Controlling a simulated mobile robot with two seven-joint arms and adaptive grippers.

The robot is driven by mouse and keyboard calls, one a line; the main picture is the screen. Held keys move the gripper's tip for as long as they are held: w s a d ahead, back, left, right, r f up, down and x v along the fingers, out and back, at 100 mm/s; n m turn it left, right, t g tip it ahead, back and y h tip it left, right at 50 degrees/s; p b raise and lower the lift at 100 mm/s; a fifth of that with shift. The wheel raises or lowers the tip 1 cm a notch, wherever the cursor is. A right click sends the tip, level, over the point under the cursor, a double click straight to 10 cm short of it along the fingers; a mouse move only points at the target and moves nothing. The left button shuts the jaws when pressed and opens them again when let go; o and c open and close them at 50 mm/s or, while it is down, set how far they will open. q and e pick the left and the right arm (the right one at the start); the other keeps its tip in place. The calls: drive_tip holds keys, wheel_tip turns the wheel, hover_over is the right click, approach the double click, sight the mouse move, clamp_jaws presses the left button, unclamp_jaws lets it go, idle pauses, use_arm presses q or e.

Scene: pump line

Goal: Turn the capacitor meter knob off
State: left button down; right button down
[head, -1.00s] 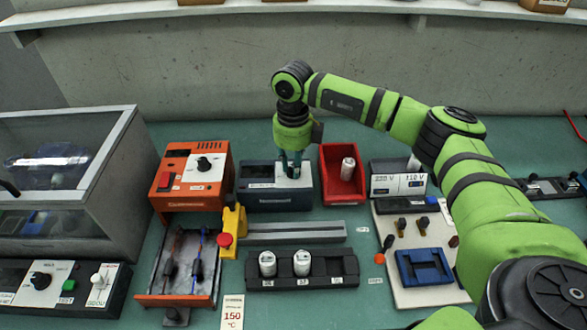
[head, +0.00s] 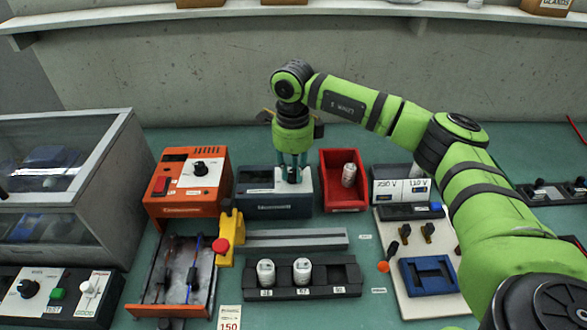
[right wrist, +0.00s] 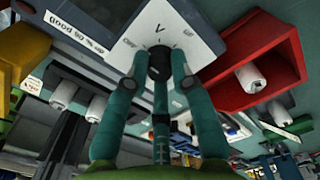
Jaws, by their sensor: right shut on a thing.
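The capacitor meter (head: 268,205) is a dark blue-grey box with a pale top, behind the grey rail in the head view. Its top also shows in the right wrist view (right wrist: 95,25), with the marks OFF, V and uF around a dark round knob (right wrist: 158,60). My right gripper (head: 291,176) points down onto the meter's top. Its teal fingers are shut on the knob, seen close in the right wrist view (right wrist: 158,68). The fingers hide much of the knob, and I cannot tell which mark it points at. My left gripper is not in view.
A red bin (head: 333,190) holding a white cylinder (head: 349,174) stands close right of the meter. An orange unit (head: 192,201) stands close left. The grey rail (head: 295,240) and a black rack (head: 245,294) with white cylinders lie in front.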

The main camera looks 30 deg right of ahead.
sight(292, 172)
drive_tip(key=shift+w+a+r, duration=0.1)
drive_tip(key=shift+w+r, duration=0.05)
drive_tip(key=shift+r, duration=0.05)
drive_tip(key=c, duration=1.1)
unclamp_jaws()
drive_tip(key=shift+o, duration=0.2)
drive_tip(key=shift+f, duration=0.1)
wheel_tip(292, 172, up, 12)
